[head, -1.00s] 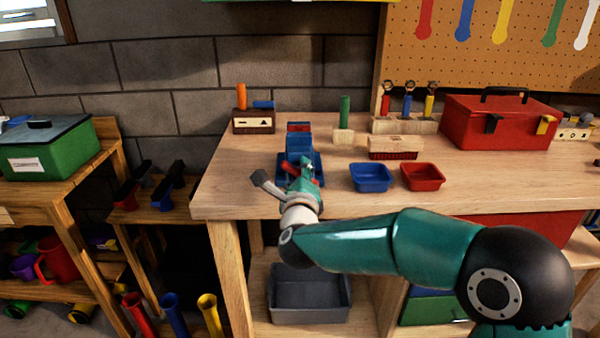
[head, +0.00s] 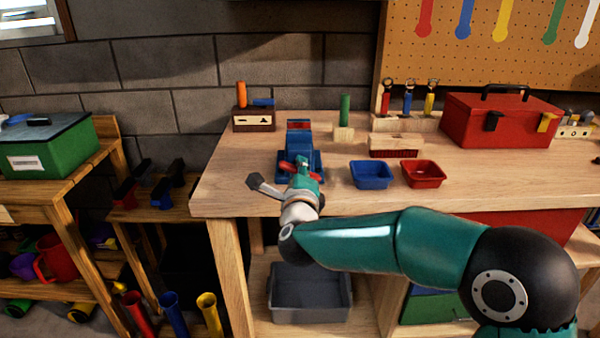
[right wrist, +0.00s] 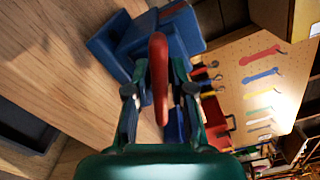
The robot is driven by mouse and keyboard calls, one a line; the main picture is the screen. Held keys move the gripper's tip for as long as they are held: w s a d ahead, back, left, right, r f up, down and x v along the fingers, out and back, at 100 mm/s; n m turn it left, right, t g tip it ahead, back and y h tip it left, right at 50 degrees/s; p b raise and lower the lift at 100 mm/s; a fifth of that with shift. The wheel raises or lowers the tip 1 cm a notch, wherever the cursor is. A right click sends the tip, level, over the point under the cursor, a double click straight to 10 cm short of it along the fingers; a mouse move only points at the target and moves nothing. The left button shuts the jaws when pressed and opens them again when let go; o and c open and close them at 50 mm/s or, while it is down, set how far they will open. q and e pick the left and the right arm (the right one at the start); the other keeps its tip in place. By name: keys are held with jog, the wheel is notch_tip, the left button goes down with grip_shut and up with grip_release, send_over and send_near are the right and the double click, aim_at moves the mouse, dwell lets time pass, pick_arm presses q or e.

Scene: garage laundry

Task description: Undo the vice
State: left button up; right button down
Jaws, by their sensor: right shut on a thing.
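The blue vice (head: 300,142) stands on the wooden workbench, left of the middle, with a red patch at its top. Its red handle (right wrist: 159,70) is a bar that lies between my right gripper's fingers in the right wrist view. An end of the handle also shows beside the gripper in the head view. My right gripper (head: 302,166) is shut on this handle at the front of the vice. The gripper covers part of the vice's front, and I cannot tell how far apart the jaws are. My left gripper is not in view.
A blue bin (head: 371,175) and a red bin (head: 424,174) stand close to the right of the vice. A brush (head: 395,146), a red toolbox (head: 500,120) and a tool block (head: 253,120) stand behind. The bench's front left is bare.

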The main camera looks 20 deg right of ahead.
jog(key=n, duration=0.5)
jog(key=shift+a+f+b, duration=0.1)
jog(key=shift+f+b, duration=0.05)
jog(key=shift+b, duration=0.15)
jog(key=n, duration=0.5)
jog(key=shift+n+p, duration=0.3)
jog(key=shift+p, duration=0.1)
dwell(0.5)
jog(key=c, duration=1.2)
grip_release()
jog(key=shift+f, duration=0.1)
jog(key=shift+o, duration=0.2)
